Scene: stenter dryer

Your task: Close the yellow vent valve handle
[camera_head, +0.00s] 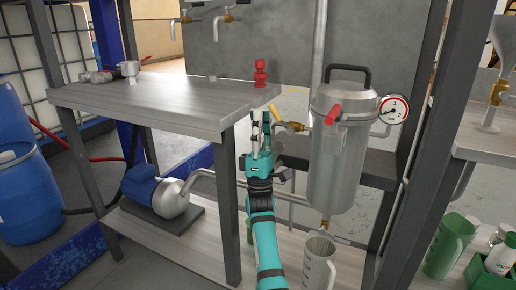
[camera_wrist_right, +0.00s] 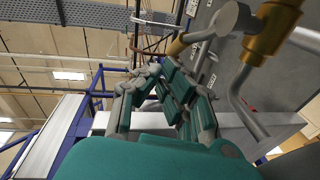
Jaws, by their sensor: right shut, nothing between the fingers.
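The yellow vent valve handle (camera_head: 276,114) slants up and left from a brass valve (camera_head: 291,127) on the left side of the steel filter vessel (camera_head: 334,165). My right gripper (camera_head: 261,116) points upward just left of the handle, shut and empty. I cannot tell whether a finger touches the handle. My left gripper is not in view.
A grey table (camera_head: 165,98) with a red fitting (camera_head: 260,73) stands close left of my right gripper. The vessel has a red handle (camera_head: 333,115) and a pressure gauge (camera_head: 393,110). A clear jug (camera_head: 318,262) stands below. A blue pump motor (camera_head: 141,184) sits on the lower shelf.

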